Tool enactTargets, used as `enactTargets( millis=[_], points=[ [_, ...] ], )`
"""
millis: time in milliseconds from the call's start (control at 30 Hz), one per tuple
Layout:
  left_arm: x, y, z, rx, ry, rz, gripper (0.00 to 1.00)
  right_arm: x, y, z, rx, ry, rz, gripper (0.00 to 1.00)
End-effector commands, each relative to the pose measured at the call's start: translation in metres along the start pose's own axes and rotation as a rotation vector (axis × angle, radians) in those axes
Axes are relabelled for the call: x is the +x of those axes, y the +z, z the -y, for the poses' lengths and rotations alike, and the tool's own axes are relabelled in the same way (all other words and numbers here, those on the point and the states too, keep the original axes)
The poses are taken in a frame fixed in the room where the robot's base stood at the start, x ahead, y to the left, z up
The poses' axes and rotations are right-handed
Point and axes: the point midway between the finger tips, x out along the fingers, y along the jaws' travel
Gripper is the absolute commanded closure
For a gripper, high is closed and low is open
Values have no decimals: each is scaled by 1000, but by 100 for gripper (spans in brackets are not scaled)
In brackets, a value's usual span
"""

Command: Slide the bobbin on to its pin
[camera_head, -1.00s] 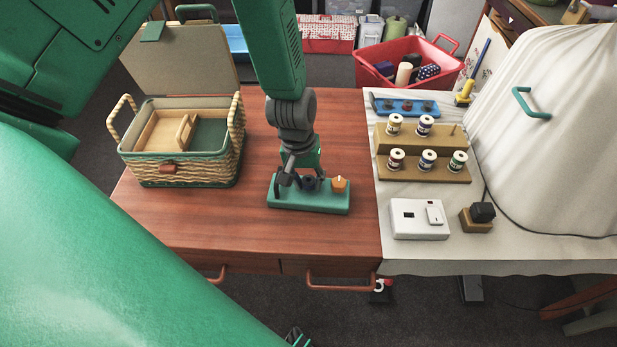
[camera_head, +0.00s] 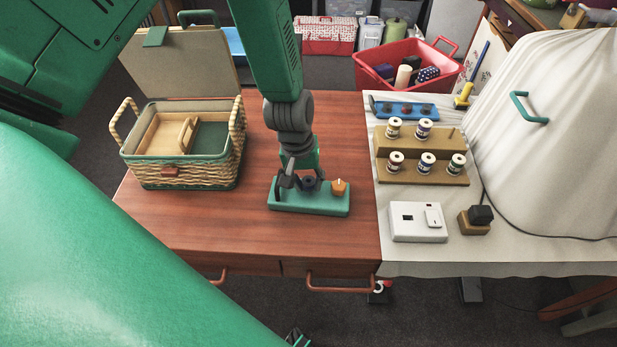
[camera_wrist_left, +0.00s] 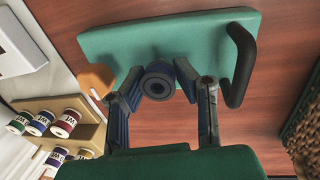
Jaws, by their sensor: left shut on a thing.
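A green board (camera_head: 327,207) lies on the wooden table. It bears an orange-brown block (camera_head: 339,187) at its right end and a dark curved hook at its left, which shows in the left wrist view (camera_wrist_left: 241,65). My left gripper (camera_head: 304,180) points down over the board between them. Its fingers are shut on a dark blue-black bobbin (camera_wrist_left: 157,80) with a hole facing my wrist. The bobbin (camera_head: 309,184) is low, close to the board. The pin under it is hidden, and I cannot tell whether the bobbin is around it.
A wicker basket (camera_head: 185,178) with its lid up stands at the left of the table. At the right are a wooden stand (camera_head: 425,176) with several thread spools, a blue rack (camera_head: 400,108) and a white box (camera_head: 417,233). The front of the wooden table is clear.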

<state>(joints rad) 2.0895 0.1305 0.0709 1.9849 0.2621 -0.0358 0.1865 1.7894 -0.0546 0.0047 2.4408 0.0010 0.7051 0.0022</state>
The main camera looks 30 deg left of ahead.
Motion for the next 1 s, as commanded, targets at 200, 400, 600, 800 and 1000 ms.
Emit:
enactTargets(
  millis=[200,400,600,800,1000],
  points=[
    [0,0,0,1,0,0,100,0,0,0,0,0,0,81],
    [3,0,0,1,0,0,100,2,0,0,0,0,0,81],
    [7,0,1,1,0,0,100,4,0,0,0,0,0,81],
    [12,0,2,1,0,1,100,7,0,0,0,0,0,81],
    [14,0,2,1,0,0,100,8,0,0,0,0,0,81]
  ],
)
